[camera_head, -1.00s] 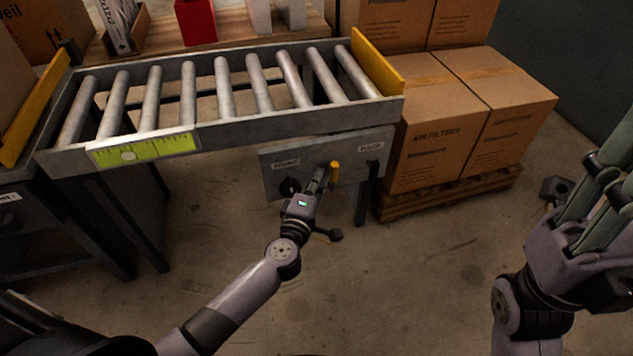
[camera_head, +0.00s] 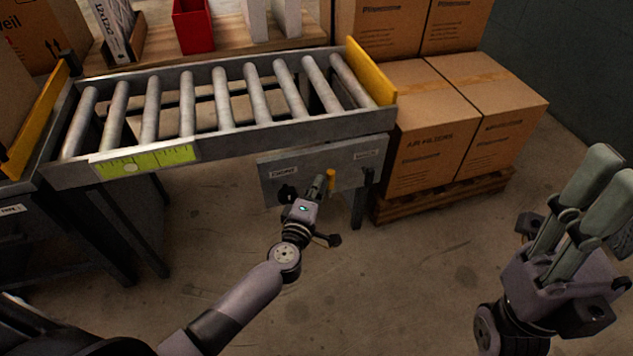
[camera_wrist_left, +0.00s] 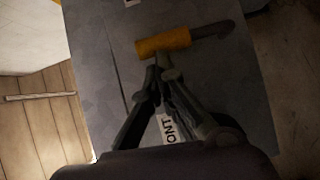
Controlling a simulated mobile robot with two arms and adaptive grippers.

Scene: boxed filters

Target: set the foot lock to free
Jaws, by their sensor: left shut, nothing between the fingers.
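A grey panel (camera_head: 272,190) hangs under the roller conveyor's front rail. It carries a yellow-gripped lever (camera_head: 331,179), a black knob (camera_head: 287,193) at its left and two white labels. No part is readably marked as the foot lock. My left gripper (camera_head: 320,182) is shut and empty, just left of the yellow grip. In the left wrist view the yellow grip (camera_wrist_left: 163,43) lies just beyond the closed fingertips (camera_wrist_left: 160,72); I cannot tell whether they touch. A label ending in "ONT" (camera_wrist_left: 172,130) is partly hidden by the fingers. My right gripper (camera_head: 612,170) is open and empty, far right.
The roller conveyor (camera_head: 240,142) stands above the panel, with yellow end stops. Stacked filter cartons (camera_head: 435,135) on a wooden pallet (camera_head: 440,198) stand close at the right. A red bin (camera_head: 192,27) is on the shelf behind. The floor (camera_head: 420,270) in front is clear.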

